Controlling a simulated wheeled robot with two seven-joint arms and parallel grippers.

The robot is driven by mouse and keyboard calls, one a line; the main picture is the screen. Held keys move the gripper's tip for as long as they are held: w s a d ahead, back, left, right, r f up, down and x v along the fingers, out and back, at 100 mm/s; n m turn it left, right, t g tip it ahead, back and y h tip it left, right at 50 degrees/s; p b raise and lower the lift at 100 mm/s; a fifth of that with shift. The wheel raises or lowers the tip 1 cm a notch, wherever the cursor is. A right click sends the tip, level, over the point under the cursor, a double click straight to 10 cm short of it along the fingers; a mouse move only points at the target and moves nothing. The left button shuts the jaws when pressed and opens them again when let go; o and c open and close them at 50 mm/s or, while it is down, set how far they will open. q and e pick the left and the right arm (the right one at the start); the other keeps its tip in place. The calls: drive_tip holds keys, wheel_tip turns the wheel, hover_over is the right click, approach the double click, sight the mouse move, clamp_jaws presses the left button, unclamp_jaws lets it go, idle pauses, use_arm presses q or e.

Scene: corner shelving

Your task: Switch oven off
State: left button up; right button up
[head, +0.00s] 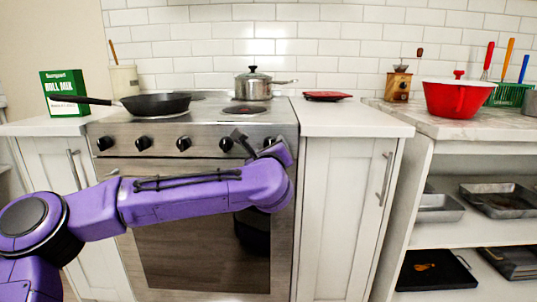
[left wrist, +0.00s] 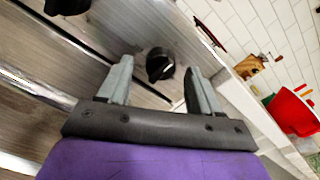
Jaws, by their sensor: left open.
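The stainless steel oven (head: 200,262) has a row of black knobs along its front panel, such as the far left knob (head: 105,143) and the fourth knob (head: 226,144). My left gripper (head: 252,142) is at the right end of this row, open and empty. In the left wrist view a black knob (left wrist: 160,64) lies between and just beyond its two grey fingers, with no clear contact. Another knob (left wrist: 67,5) is at the top edge there. In the head view my gripper mostly covers the rightmost knob. My left arm hides part of the oven door. My right gripper is not visible.
A black frying pan (head: 157,104) and a steel pot (head: 253,87) stand on the stovetop. The right front burner (head: 244,110) looks dark reddish. A white counter (head: 350,121) borders the oven on the right. A red pot (head: 458,97) stands farther right.

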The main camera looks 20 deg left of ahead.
use_arm(q)
drive_tip(key=v, duration=0.9)
drive_tip(key=shift+s, duration=0.2)
